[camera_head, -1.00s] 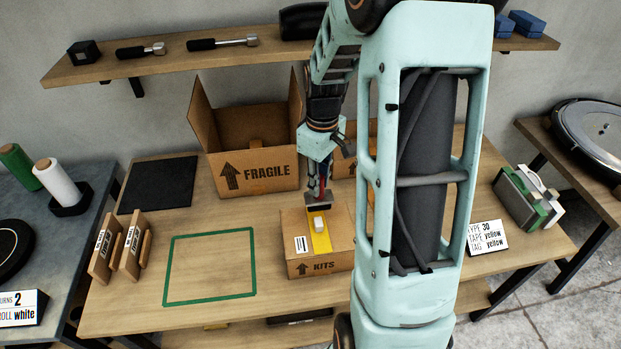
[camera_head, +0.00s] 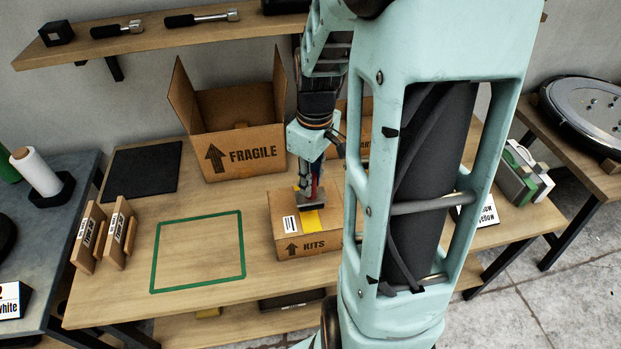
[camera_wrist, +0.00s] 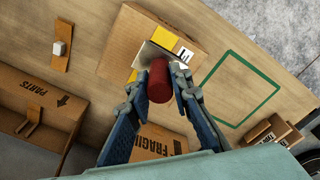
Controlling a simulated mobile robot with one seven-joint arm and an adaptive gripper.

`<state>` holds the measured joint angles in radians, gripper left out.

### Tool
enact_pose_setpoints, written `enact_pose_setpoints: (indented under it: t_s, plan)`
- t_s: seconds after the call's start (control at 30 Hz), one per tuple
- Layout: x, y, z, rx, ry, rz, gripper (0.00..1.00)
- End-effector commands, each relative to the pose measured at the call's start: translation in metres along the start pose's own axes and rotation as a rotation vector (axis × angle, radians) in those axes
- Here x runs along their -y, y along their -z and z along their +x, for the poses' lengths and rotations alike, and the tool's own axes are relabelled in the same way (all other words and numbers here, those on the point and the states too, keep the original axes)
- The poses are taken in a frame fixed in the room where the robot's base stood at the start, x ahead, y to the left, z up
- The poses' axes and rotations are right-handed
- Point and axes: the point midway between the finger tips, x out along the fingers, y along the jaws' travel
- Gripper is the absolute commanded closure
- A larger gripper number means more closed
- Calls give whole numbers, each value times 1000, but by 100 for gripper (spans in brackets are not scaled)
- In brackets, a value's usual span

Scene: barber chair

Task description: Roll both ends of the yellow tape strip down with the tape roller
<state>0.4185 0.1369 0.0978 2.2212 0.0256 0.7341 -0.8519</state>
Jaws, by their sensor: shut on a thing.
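The cardboard box marked KITS (camera_head: 290,240) sits on the workbench, with the yellow tape strip (camera_head: 311,219) over its top. My gripper (camera_head: 310,183) is above the box, shut on the tape roller (camera_head: 313,202). In the wrist view my fingers (camera_wrist: 155,82) grip the roller's red handle (camera_wrist: 158,80). The roller's grey head (camera_wrist: 150,54) lies across the strip, apparently on or just above the box top. Yellow tape (camera_wrist: 145,27) shows on both sides of the head. The head hides the strip's middle; contact is unclear.
An open FRAGILE box (camera_head: 240,155) stands behind, and a PARTS box (camera_wrist: 35,105) lies to the side. A green outlined square (camera_head: 198,250) is empty, left of the KITS box. A shelf (camera_head: 150,42) is above.

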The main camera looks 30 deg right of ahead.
Motion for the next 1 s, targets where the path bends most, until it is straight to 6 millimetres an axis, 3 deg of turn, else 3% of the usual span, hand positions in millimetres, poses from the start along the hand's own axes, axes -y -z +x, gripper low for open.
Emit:
enact_pose_setpoints:
  t_s: [0.5,1.0]
  plan:
    - [1,-2,45,0,1,0,100]
    - [1,-3,49,0,0,0,100]
